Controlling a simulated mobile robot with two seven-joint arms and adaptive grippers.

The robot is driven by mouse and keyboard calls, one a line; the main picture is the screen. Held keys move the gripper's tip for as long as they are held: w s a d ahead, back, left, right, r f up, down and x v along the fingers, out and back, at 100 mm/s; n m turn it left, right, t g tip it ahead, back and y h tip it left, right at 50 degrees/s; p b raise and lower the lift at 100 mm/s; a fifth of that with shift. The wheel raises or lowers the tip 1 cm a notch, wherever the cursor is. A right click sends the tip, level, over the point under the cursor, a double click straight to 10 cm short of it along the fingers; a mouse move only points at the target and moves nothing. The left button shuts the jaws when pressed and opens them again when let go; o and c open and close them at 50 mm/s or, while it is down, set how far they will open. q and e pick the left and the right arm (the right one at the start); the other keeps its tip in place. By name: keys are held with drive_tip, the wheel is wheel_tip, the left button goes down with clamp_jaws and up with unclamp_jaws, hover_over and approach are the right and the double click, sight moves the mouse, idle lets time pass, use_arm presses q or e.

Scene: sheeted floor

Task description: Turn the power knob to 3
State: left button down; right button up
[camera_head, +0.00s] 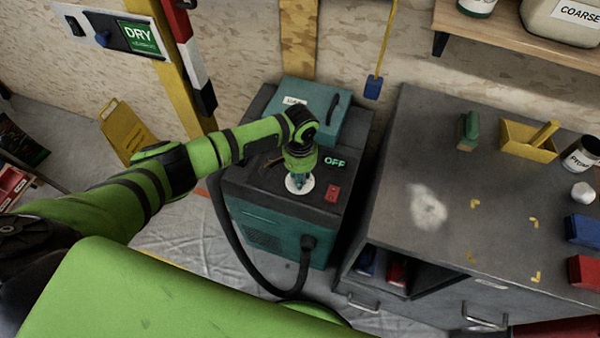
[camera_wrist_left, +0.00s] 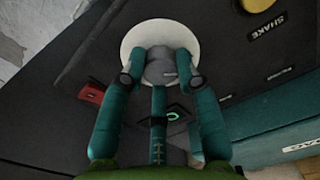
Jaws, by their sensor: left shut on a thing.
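The machine (camera_head: 265,235) is a dark-topped box with a teal front, standing on the floor beside the workbench. Its power knob (camera_wrist_left: 160,70) is grey and sits on a round white dial (camera_head: 309,183), which also shows in the left wrist view (camera_wrist_left: 140,36). My left gripper (camera_head: 298,180) points down onto the dial. In the left wrist view its teal fingers (camera_wrist_left: 161,75) are shut around the knob. The fingers hide most of the knob and dial in the head view. A green display (camera_head: 334,162) reads OFF. My right gripper is not in view.
A red switch (camera_head: 332,193) sits right of the dial. The grey workbench (camera_head: 400,180) stands close on the right.

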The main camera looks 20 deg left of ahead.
use_arm(q)
drive_tip(key=m+p, duration=0.1)
drive_tip(key=m, duration=0.4)
drive_tip(key=shift+s, duration=0.1)
drive_tip(key=m, duration=0.5)
drive_tip(key=shift+f+m, duration=0.1)
drive_tip(key=shift+m, duration=0.3)
drive_tip(key=m, duration=0.5)
drive_tip(key=m+b, duration=0.1)
drive_tip(key=m, duration=0.5)
drive_tip(key=c, duration=0.9)
unclamp_jaws()
